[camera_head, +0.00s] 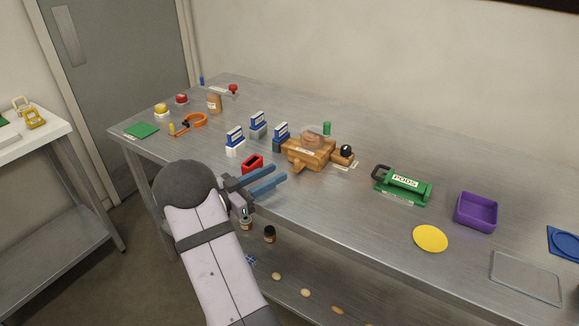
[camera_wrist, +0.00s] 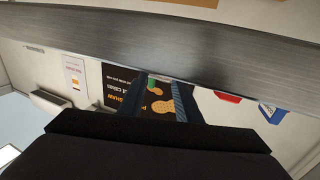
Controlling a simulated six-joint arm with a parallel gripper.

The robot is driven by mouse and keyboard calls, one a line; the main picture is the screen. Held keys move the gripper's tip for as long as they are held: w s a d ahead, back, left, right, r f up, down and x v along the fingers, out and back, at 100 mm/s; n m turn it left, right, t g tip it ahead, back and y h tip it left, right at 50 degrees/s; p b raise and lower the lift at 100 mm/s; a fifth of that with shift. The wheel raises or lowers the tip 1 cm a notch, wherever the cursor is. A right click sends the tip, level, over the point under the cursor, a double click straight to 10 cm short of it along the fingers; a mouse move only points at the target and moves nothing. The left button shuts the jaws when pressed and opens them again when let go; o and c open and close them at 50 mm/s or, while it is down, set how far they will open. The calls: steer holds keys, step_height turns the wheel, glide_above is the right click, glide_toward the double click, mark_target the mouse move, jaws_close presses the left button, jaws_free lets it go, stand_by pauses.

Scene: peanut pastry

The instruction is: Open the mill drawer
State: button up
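The wooden mill (camera_head: 308,153) stands on the steel table in the head view, with a round top and a dark-knobbed part at its right side. A small wooden piece (camera_head: 298,167) sticks out low at its front left. I cannot tell how far any drawer is out. My gripper (camera_head: 279,173) is in front of and left of the mill, near the table's front edge, apart from it. Its two blue fingers are spread with nothing between them. They also show in the wrist view (camera_wrist: 161,92), below a steel edge. The mill is not clearly seen there.
A red container (camera_head: 252,163) and several labelled holders (camera_head: 235,141) stand close left of the mill. Small jars (camera_head: 270,234) sit below the table edge (camera_head: 340,242).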

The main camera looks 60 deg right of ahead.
steer(key=shift+p+x, duration=0.5)
steer(key=shift+x, duration=2.9)
steer(key=shift+f, duration=0.1)
steer(key=shift+a, duration=0.1)
jaws_close()
